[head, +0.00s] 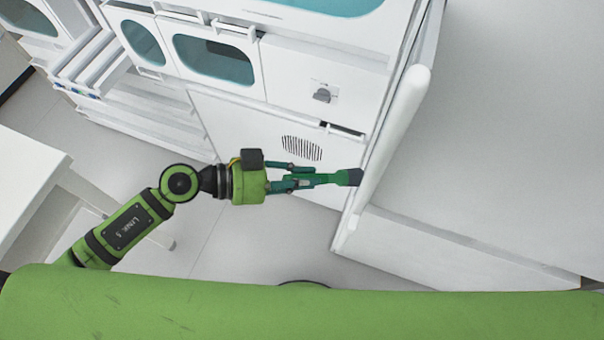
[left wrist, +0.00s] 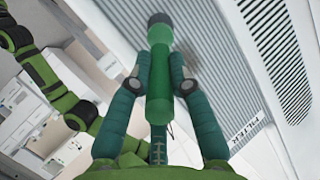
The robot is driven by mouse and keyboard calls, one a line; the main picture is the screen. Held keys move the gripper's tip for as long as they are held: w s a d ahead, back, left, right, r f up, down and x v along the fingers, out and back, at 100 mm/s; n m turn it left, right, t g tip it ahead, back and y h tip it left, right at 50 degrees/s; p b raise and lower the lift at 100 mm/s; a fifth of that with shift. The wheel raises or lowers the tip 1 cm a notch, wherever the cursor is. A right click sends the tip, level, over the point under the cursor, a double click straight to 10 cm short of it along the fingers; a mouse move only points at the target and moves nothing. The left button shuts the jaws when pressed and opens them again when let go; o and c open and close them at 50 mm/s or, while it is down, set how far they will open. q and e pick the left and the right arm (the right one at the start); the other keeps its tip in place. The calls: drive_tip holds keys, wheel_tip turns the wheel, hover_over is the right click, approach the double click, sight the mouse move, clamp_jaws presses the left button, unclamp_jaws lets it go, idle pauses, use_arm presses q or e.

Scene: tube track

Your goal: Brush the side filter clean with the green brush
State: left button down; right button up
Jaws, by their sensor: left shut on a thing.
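My left gripper (head: 300,181) is shut on the green brush (head: 328,179). In the head view the brush points right, its dark tip (head: 355,177) at the edge of the white cabinet. In the left wrist view the fingers (left wrist: 155,82) hold the brush handle (left wrist: 159,75) from both sides, with the dark head (left wrist: 160,19) ahead. The ribbed grey filter (left wrist: 225,85), labelled FILTER, lies behind the brush, with a dark smudge beside the right finger. I cannot tell whether the bristles touch it. I cannot make out the filter in the head view. My right gripper is not in view.
A slotted vent (left wrist: 282,40) is right of the filter in the left wrist view. The cabinet front has a grille (head: 302,148) and a dark knob (head: 322,95). A tall white panel (head: 395,140) stands right of the brush. A white table (head: 30,185) is at the left.

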use_arm(q)
drive_tip(key=shift+d+r, duration=0.1)
drive_tip(key=shift+r, duration=0.05)
drive_tip(key=shift+r+p, duration=0.45)
drive_tip(key=shift+r, duration=1.3)
drive_tip(key=shift+r, duration=0.75)
